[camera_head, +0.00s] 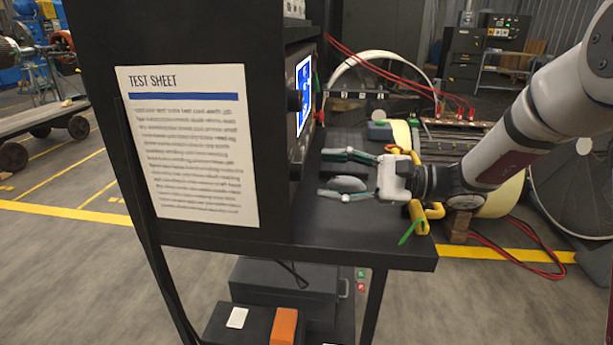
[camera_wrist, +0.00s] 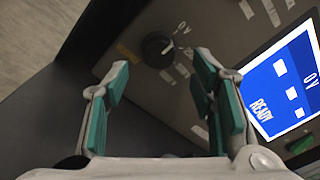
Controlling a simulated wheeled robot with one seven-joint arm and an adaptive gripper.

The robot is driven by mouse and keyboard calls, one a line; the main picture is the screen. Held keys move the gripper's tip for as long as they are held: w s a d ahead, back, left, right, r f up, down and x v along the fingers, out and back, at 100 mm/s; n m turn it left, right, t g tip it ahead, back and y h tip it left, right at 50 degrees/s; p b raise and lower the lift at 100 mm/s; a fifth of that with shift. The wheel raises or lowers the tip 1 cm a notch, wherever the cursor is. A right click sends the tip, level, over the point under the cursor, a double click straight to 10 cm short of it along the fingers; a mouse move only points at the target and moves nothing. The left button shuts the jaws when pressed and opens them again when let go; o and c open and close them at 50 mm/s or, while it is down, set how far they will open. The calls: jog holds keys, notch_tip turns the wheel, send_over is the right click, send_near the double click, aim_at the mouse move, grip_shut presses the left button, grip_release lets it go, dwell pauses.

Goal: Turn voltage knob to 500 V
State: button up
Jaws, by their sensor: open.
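The voltage knob (camera_wrist: 156,50) is a round black knob on the dark panel in the wrist view. A light mark on it faces the upper right, near a label that seems to read 0 V. The screen (camera_wrist: 283,85) beside it is blue and shows READY and 0 V. My gripper (camera_wrist: 161,70) is open and empty, its green-padded fingers on either side of the knob in the picture but apart from it. In the head view my gripper (camera_head: 323,174) points left towards the panel above the bench; the panel is seen nearly edge-on.
The black cabinet carries a test sheet (camera_head: 190,145) on its side. A bench top (camera_head: 330,235) lies below my gripper. A yellow hook-like piece (camera_head: 425,212) with a green tie is at the right end of the bench. Red cables (camera_head: 510,250) lie behind.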

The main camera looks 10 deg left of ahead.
aim_at(295, 172)
jog(key=shift+w+a+b, duration=0.15)
jog(key=shift+a+b, duration=0.25)
jog(key=shift+a, duration=2.3)
jog(key=c, duration=1.1)
